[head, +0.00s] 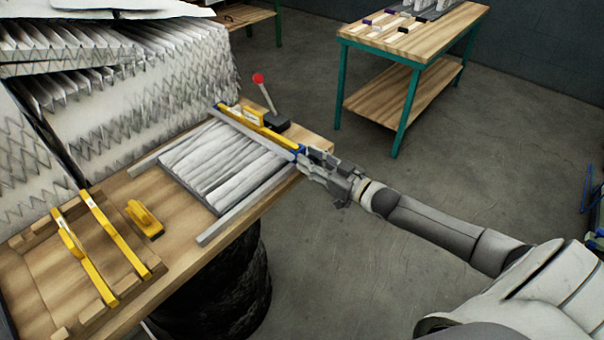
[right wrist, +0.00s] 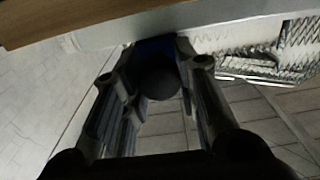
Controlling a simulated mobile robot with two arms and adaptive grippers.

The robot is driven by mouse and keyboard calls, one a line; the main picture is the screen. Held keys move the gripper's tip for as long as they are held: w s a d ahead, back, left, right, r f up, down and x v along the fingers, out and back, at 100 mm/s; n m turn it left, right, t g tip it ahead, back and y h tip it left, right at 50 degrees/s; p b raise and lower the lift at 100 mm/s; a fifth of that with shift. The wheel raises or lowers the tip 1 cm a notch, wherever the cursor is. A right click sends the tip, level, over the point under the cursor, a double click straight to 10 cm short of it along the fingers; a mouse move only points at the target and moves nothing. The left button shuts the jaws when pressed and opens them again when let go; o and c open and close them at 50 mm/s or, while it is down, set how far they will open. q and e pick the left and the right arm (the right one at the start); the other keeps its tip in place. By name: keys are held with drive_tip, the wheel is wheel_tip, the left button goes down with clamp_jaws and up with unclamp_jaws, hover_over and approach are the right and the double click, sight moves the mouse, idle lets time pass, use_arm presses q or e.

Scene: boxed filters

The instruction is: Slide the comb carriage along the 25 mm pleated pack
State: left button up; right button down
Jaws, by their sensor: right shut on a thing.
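The pleated pack (head: 222,168) lies on the wooden bench, its pale grey pleats between two grey side rails (head: 245,210). The comb carriage (head: 262,131), a yellow and blue bar with a raised yellow block, spans the pack's far right end. My right gripper (head: 306,162) is at the carriage's near end, beyond the bench edge. In the right wrist view its fingers (right wrist: 158,85) are shut on a dark round knob (right wrist: 157,77) beneath a blue end piece (right wrist: 155,47). The knob is hidden in the head view. My left gripper is not in view.
A red-ball lever (head: 259,79) on a black base stands behind the carriage. Yellow bars (head: 118,235) lie in a wooden rack at left, beside a small yellow block (head: 145,219). Large pleated filters (head: 120,100) stack at back left. A second table (head: 415,38) stands apart.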

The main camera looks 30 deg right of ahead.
drive_tip(key=d, duration=0.1)
drive_tip(key=w+d+b, duration=0.1)
drive_tip(key=shift+d, duration=0.35)
drive_tip(key=c, duration=1.1)
unclamp_jaws()
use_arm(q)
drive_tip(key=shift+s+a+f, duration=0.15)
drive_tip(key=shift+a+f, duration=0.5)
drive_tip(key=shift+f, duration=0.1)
use_arm(e)
drive_tip(key=v, duration=1.2)
